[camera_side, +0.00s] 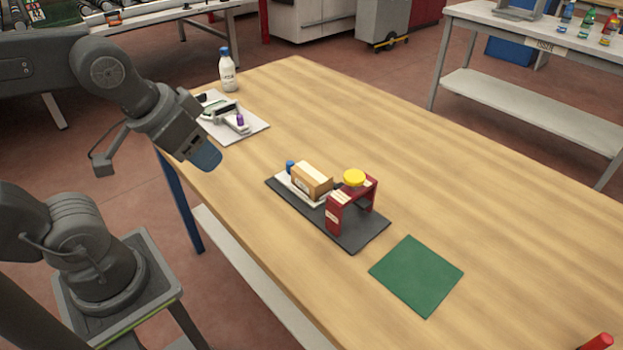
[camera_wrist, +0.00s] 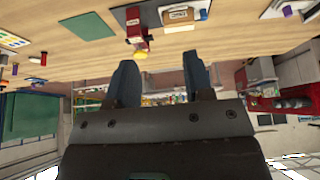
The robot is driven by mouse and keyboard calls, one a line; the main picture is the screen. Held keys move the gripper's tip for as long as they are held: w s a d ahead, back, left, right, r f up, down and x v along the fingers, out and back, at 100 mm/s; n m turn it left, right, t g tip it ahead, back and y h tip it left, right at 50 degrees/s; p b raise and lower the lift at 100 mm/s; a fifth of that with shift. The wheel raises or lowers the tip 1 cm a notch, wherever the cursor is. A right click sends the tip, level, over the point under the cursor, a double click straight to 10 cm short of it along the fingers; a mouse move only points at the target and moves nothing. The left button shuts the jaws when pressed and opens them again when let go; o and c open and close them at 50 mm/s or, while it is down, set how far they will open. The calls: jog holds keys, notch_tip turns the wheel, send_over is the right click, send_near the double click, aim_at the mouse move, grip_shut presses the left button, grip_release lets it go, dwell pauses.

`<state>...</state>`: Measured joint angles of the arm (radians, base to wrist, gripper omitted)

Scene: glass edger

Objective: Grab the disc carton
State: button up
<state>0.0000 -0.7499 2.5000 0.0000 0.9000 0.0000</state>
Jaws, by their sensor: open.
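The disc carton appears to be the small brown cardboard box with a white label (camera_side: 312,180). It lies on a white base on the dark mat (camera_side: 354,240), just left of a red bridge-shaped frame (camera_side: 334,217) with a yellow round top (camera_side: 354,177). The carton also shows at the top of the wrist view (camera_wrist: 180,15). My gripper (camera_side: 208,157) is raised near the table's left edge, well apart from the carton. In the wrist view its two fingers (camera_wrist: 161,76) are spread with nothing between them. The carton's underside is hidden.
A green square mat (camera_side: 416,275) lies right of the dark mat. A white board with tools (camera_side: 255,126) and a white blue-capped bottle (camera_side: 227,72) stand at the back left. A blue cap (camera_side: 290,166) is beside the carton. The table's far right is mostly clear.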

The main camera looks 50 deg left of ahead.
jog(key=shift+o, duration=0.5)
jog(key=o, duration=0.8)
jog(key=m+g, duration=0.6)
jog(key=m, duration=1.2)
send_over(312, 172)
notch_tip(312, 172, down, 8)
jog(key=f, duration=0.7)
jog(key=shift+w+d+f, duration=0.1)
jog(key=shift+w+f, duration=0.15)
jog(key=shift+f, duration=0.05)
jog(key=shift+s+f, duration=0.15)
jog(key=shift+f, duration=1.4)
jog(key=shift+s+f, duration=0.1)
jog(key=shift+f, duration=1.45)
